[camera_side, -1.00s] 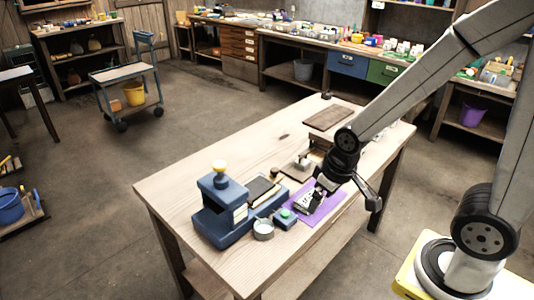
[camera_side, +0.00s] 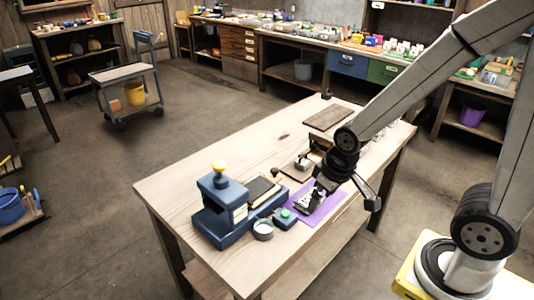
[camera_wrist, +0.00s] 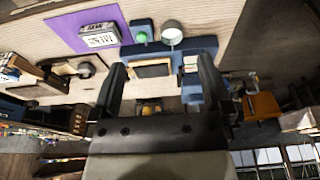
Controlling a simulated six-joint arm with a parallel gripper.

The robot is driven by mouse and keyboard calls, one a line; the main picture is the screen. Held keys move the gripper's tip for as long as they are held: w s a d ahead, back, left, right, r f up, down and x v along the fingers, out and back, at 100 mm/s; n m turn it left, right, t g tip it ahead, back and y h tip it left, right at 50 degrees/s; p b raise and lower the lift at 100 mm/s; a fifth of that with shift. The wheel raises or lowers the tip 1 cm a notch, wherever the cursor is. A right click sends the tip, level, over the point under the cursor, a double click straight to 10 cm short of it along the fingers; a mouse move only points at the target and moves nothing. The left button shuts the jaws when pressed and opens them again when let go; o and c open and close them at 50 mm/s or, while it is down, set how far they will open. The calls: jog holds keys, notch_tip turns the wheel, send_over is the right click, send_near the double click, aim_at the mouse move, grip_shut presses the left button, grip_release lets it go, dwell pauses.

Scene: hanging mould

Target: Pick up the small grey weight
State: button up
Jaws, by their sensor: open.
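A small grey weight is not clear to pick out. A short round grey piece (camera_side: 263,229) stands on the table beside the blue press; it also shows in the wrist view (camera_wrist: 172,33), above the jaws. A small grey block with a dark knob (camera_side: 303,163) sits on a dark plate farther back. My gripper (camera_wrist: 162,68) is open and empty, with its two dark fingers wide apart. In the side view it hangs above the purple mat (camera_side: 327,207), its fingertips partly hidden by the wrist. Nothing is between the fingers at their own height.
The blue press (camera_side: 222,208) with a yellow knob stands at the table's left. A silver lettered block (camera_wrist: 100,36) lies on the purple mat. The table's left rear is bare.

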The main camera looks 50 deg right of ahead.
jog(key=w+d+f+m, duration=0.1)
jog(key=w+d+m, duration=0.5)
jog(key=w+m, duration=0.4)
jog(key=m+t, duration=0.2)
jog(key=m, duration=2.4)
send_near(303, 161)
jog(key=x, duration=0.2)
jog(key=shift+x, duration=1.5)
jog(key=shift+w, duration=0.2)
jog(key=shift+x, duration=2.55)
